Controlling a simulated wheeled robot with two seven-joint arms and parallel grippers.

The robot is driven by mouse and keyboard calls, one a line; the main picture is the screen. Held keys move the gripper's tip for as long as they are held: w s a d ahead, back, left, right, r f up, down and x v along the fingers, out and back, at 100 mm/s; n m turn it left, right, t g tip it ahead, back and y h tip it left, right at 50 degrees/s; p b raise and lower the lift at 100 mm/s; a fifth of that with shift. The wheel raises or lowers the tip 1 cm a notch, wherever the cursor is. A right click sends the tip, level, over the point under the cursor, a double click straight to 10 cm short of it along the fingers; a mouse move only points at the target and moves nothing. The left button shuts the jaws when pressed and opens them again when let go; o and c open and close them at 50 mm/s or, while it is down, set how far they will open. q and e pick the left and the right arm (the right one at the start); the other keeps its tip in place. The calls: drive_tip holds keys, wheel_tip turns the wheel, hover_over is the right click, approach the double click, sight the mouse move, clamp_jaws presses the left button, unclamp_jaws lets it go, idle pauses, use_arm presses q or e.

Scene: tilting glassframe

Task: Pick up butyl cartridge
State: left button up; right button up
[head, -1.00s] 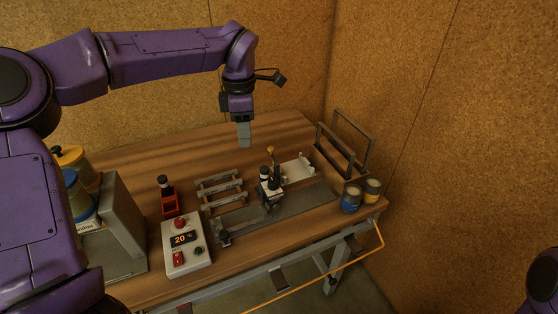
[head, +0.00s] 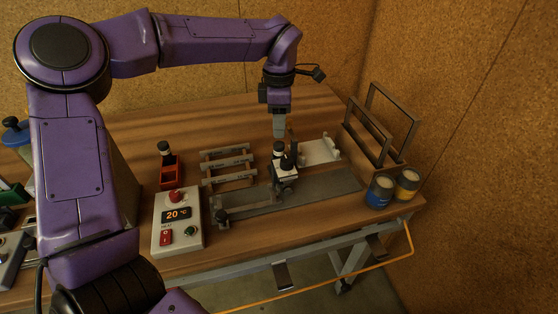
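A blue can (head: 379,191) and a yellow can (head: 406,183) stand side by side at the table's right front corner, both upright with pale tops. I cannot tell by label which is the butyl cartridge. My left gripper (head: 279,127) points down above the middle of the table, over a black-and-white tool head (head: 285,168) on a grey rail, well to the left of the cans. Its fingers show edge-on, so their opening is unclear. I see nothing held below them. My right gripper is not in view.
A white control box (head: 178,222) reads 20 °C at the front. Behind it are a red holder (head: 172,178) and a slotted grey rack (head: 228,162). A white bracket (head: 320,150) and upright dark frames (head: 382,125) stand to the right. An orange cable hangs at the front edge.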

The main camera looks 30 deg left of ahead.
sight(279, 144)
use_arm(q)
wheel_tip(279, 144, down, 8)
drive_tip(key=shift+r+p, duration=0.1)
drive_tip(key=shift+p, duration=0.5)
clamp_jaws()
